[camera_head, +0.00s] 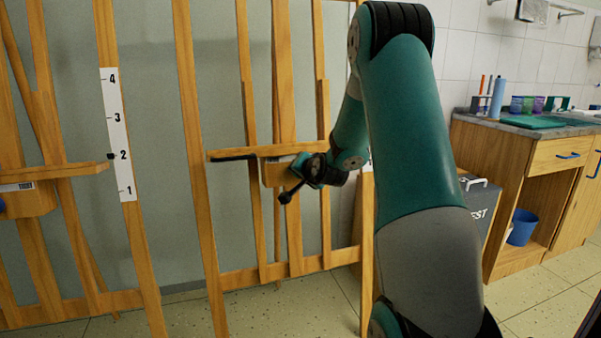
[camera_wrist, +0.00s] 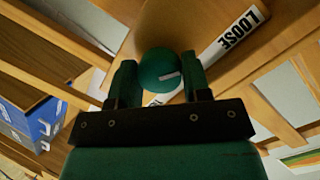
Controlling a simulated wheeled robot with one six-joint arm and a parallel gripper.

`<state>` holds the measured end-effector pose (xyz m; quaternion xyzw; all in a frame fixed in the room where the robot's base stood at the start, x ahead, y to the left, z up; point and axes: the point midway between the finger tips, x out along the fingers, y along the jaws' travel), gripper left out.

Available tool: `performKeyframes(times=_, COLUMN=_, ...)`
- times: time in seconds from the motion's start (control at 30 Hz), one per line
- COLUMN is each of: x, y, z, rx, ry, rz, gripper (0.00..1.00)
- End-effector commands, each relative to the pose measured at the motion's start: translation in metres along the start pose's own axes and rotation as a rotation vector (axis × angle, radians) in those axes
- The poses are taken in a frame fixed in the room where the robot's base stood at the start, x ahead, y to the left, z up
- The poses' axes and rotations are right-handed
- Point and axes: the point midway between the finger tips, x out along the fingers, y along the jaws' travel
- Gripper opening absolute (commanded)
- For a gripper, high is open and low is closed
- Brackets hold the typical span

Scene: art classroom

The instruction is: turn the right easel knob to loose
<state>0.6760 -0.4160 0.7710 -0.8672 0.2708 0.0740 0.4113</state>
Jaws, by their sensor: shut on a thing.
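The right easel (camera_head: 190,130) is a wooden frame with a ledge (camera_head: 270,151) across its middle. In the wrist view its knob (camera_wrist: 158,66) is round and green with a pale mark on its face. My gripper (camera_wrist: 160,84) is shut on the knob, one finger on each side of it. A white label strip reading LOOSE (camera_wrist: 232,32) lies at the upper right of the knob. The rest of the strip is partly hidden behind the knob and fingers. In the head view my gripper (camera_head: 290,190) is just below the ledge, and the knob is hidden there.
Another easel (camera_head: 38,190) stands at the left, beside a post with a numbered strip (camera_head: 117,134). A wooden counter (camera_head: 500,185) with art supplies and a blue bucket (camera_head: 522,227) stands at the right. A grey box (camera_head: 480,205) sits behind my arm.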

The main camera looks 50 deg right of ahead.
Motion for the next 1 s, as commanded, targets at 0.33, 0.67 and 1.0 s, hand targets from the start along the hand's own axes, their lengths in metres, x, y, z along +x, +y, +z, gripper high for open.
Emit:
performKeyframes(times=0.33, x=0.000, y=-0.001, z=0.000, rx=0.000, ry=0.001, rz=-0.002, gripper=0.69)
performKeyframes(times=0.67, x=-0.023, y=-0.001, z=-0.002, rx=0.001, ry=0.001, rz=-0.001, gripper=0.69)
performKeyframes(times=1.0, x=-0.110, y=-0.001, z=-0.002, rx=0.002, ry=0.005, rz=0.001, gripper=0.69)
